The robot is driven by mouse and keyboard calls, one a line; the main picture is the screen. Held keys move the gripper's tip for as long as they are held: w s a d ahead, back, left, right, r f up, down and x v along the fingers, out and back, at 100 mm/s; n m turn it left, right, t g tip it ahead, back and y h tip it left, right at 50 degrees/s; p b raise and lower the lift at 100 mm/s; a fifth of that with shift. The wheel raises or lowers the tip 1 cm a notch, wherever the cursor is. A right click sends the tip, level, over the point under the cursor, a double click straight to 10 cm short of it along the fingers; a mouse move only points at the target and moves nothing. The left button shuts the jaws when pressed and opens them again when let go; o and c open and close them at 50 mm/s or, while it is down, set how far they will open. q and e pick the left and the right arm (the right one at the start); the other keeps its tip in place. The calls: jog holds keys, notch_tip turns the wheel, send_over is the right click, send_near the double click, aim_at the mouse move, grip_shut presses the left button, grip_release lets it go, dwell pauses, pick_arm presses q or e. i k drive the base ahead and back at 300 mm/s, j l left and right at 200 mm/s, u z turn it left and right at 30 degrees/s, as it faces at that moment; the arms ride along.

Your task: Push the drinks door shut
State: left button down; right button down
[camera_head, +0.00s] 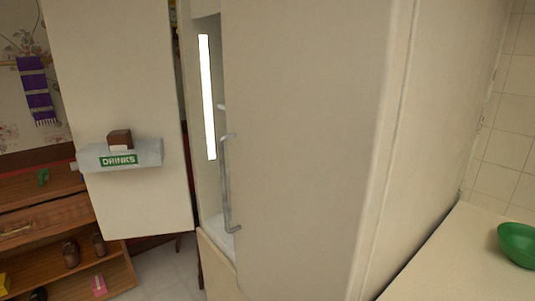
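The drinks door (120,55) is a cream panel standing open at the left, with its inner face toward me. A pale door bin (150,155) on it bears a green label (118,160) reading DRINKS. A small brown item (119,139) sits in the bin. A gap shows the lit inside (207,100) of the white cabinet between this door and a second large door (305,130). The second door has a grey bar handle (225,185) at its left edge; I cannot tell whether it is fully shut. Neither of my grippers is in view.
A wooden shelf unit (60,217) with shoes and small items stands at the lower left, behind the drinks door. A purple scarf (36,90) hangs on the wall. A counter (455,255) with a green bowl (519,243) is at right. Some tiled floor (165,272) is clear.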

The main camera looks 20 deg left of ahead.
aim_at(115, 62)
jog(key=j+z, duration=0.25)
jog(key=z, duration=0.2)
jog(key=j+z, duration=0.3)
jog(key=z, duration=0.15)
jog(key=j+z, duration=0.1)
jog(key=j, duration=0.35)
jog(key=k+j+z, duration=0.15)
jog(key=j, duration=0.25)
jog(key=k+j+z, duration=0.1)
jog(key=j, duration=0.35)
jog(key=k+j+z, duration=0.1)
jog(key=j, duration=0.3)
jog(key=k+j+z, duration=0.15)
jog(key=j, duration=0.3)
